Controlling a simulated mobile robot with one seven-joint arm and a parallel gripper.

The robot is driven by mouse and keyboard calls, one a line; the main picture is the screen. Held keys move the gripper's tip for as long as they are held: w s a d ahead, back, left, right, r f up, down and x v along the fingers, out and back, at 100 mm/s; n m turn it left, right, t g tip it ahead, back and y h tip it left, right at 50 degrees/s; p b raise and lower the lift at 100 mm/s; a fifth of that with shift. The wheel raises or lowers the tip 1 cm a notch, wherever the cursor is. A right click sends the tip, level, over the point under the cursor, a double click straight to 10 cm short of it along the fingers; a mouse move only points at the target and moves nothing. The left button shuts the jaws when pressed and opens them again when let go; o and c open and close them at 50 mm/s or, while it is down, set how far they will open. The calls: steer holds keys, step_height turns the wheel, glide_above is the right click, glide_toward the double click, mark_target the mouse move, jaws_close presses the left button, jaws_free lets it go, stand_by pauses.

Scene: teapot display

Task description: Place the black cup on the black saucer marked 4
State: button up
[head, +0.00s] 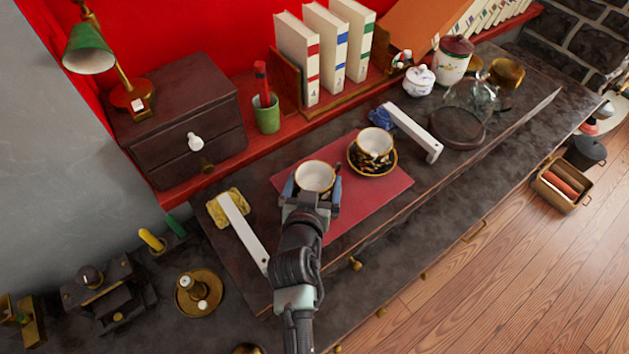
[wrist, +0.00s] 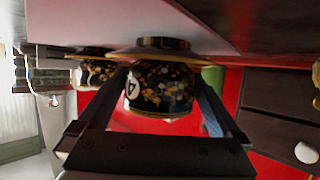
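The black cup (wrist: 162,88) has speckled decoration, a white inside and a "4" label that appears inverted in the wrist view. In the head view, its pale inside (head: 315,176) faces up. My gripper (head: 312,190) has a finger on each side of the cup, seemingly touching it. A dark, gold-rimmed saucer (wrist: 150,56) is right at the cup's base in the inverted wrist view; whether they touch is unclear. In the head view, my gripper and the cup hide this saucer. No number shows on the saucer.
A second cup (head: 375,141) stands on a patterned saucer (head: 391,168) to the upper right on the red mat (head: 357,202). White bars (head: 243,233) (head: 413,133) lie to either side. A dark drawer box (head: 182,115) and green pot (head: 266,115) stand behind.

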steer(key=shift+r, duration=0.1)
steer(key=shift+r, duration=0.1)
steer(key=v, duration=1.2)
steer(key=w+r+t, duration=0.3)
steer(key=r+t, duration=0.1)
steer(key=r, duration=1.3)
steer(key=w+r+t, duration=0.4)
steer(key=r, duration=1.2)
steer(key=s+r+t+y, duration=0.1)
steer(key=s+r+t, duration=0.2)
steer(key=r, duration=0.8)
steer(key=s+d+r+n+t, duration=0.1)
steer(key=s+r+t, duration=0.2)
steer(key=s+r, duration=0.4)
step_height(320, 180, up, 5)
steer(key=shift+s+d+n+y, duration=0.25)
steer(key=shift+s+n+y, duration=0.05)
steer(key=shift+s+y, duration=0.1)
